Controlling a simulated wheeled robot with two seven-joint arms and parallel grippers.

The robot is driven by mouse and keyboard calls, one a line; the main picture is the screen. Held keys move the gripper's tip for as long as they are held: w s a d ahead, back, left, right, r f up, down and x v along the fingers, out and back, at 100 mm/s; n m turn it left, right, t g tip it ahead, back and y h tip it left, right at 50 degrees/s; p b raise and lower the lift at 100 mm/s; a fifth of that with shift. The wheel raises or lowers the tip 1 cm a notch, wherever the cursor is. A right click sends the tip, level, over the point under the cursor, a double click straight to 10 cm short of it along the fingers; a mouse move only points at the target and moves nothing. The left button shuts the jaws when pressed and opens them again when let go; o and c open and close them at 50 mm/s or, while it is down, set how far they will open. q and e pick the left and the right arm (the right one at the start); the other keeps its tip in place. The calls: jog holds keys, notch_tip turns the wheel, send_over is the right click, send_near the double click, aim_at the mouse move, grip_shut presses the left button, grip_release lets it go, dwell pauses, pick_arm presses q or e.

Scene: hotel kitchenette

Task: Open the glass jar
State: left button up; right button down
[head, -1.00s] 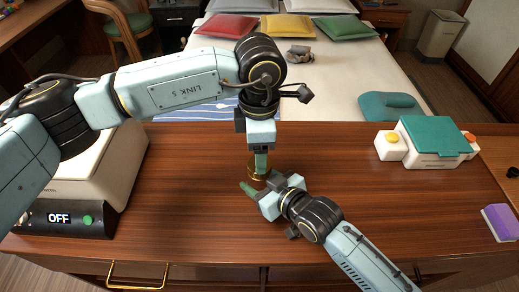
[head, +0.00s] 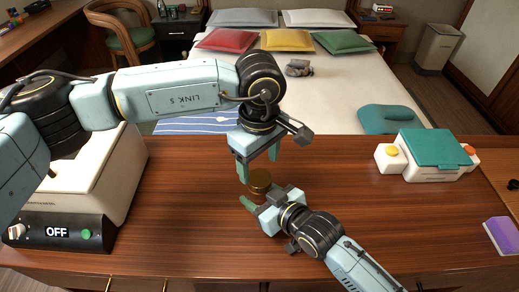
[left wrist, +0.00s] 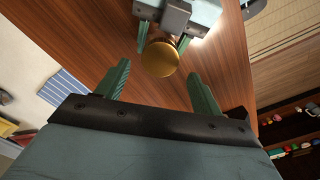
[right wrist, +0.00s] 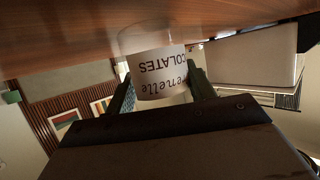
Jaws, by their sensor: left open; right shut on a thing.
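The glass jar (right wrist: 158,72) shows in the right wrist view, with a white label of dark letters. Its round gold lid (head: 260,178) is on top in the head view and shows from above in the left wrist view (left wrist: 160,58). My right gripper (head: 254,208) is shut around the jar's body, low over the counter. My left gripper (head: 259,168) is open, with its fingers pointing down just above the lid and apart from it. In the head view the right gripper partly hides the jar.
The wooden counter (head: 190,200) is clear around the jar. A white appliance with an "OFF" display (head: 58,232) stands at left. A white box with a teal lid (head: 437,150) and a purple block (head: 501,230) are at right. A bed lies behind.

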aim_at(259, 177)
pick_arm(q)
jog(key=shift+f, duration=2.3)
jog(key=c, duration=1)
jog(key=n, duration=0.9)
jog(key=shift+r, duration=0.1)
jog(key=shift+r, duration=0.1)
jog(key=shift+r, duration=1)
